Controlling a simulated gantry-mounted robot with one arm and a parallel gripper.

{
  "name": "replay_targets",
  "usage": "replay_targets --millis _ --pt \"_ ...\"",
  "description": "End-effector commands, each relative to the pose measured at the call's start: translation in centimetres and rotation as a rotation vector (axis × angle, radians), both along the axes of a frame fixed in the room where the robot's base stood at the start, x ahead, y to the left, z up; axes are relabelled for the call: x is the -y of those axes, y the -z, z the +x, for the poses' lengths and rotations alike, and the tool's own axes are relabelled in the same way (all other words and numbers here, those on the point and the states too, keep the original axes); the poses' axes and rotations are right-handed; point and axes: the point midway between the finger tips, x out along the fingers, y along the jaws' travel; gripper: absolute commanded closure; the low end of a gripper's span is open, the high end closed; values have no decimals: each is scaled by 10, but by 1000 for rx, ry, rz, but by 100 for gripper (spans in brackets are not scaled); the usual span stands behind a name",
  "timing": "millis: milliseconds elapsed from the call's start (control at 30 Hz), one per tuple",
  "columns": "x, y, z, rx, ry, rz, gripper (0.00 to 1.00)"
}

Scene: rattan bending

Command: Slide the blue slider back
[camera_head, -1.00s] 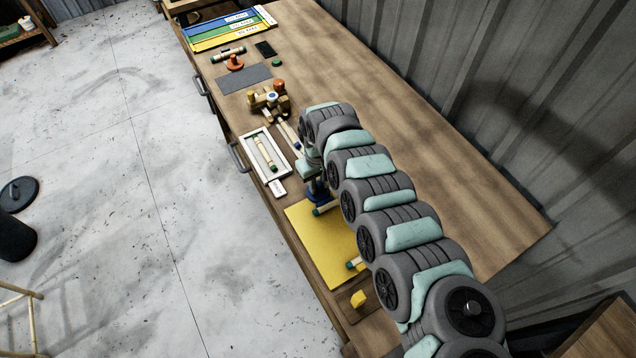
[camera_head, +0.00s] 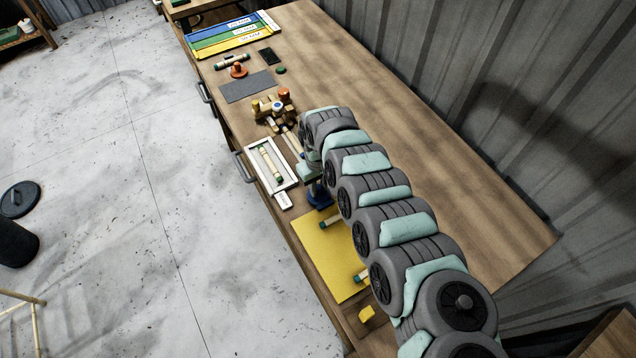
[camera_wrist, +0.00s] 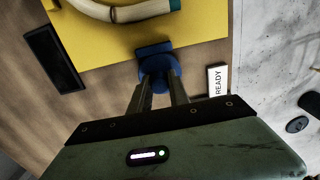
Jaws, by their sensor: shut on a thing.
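The blue slider (camera_wrist: 157,66) shows in the wrist view as a round blue knob with a flat blue block at its far side, at the edge of the yellow mat (camera_wrist: 100,45). My gripper (camera_wrist: 160,88) is shut on it, one finger on each side. In the head view the blue slider (camera_head: 318,196) stands below my wrist at the far edge of the yellow mat (camera_head: 325,253), partly hidden by my arm. The track under the slider is hidden.
A curved rattan piece (camera_wrist: 130,12) with a green end lies on the yellow mat. A white tray (camera_head: 289,184) holds a rattan piece, with a READY label (camera_wrist: 217,80) beside it. A dark rectangular block (camera_wrist: 54,58) lies left in the wrist view. A wooden fixture (camera_head: 273,107) stands farther back.

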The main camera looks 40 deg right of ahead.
Motion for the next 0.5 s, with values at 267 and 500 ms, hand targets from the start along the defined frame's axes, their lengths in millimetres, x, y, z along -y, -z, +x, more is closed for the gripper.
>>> replay_targets --millis 267,500 --pt "1 0 6 17 -1 -6 73" --pt "1 0 5 15 0 -6 56"
